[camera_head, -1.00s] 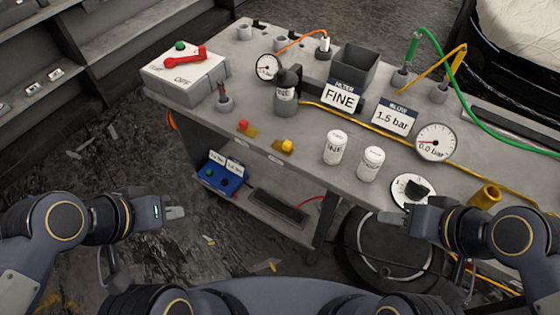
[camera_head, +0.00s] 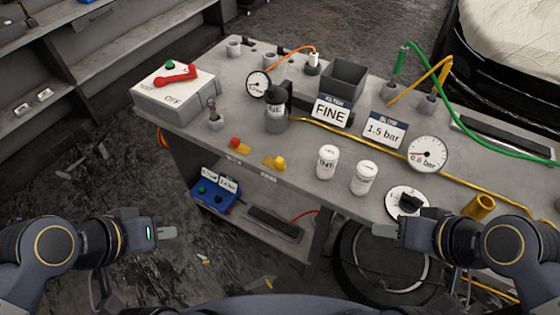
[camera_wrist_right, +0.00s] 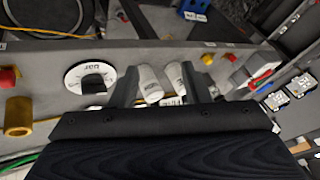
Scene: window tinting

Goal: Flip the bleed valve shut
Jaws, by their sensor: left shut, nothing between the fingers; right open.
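No part is legibly labelled as the bleed valve. My left gripper (camera_head: 167,232) is shut and empty in front of the bench, well away from that fitting. My right gripper (camera_head: 385,230) is near the bench's front edge, by the dial with a black knob (camera_head: 408,202). In the right wrist view its fingers (camera_wrist_right: 160,88) are apart, with nothing held between them.
The bench (camera_head: 300,165) carries a grey box with a red lever (camera_head: 176,76), a red knob (camera_head: 235,143), a yellow knob (camera_head: 279,163), two white canisters (camera_head: 327,161), a large gauge (camera_head: 427,154) and a dark bin (camera_head: 345,82). Green (camera_head: 480,140) and yellow hoses cross the right side.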

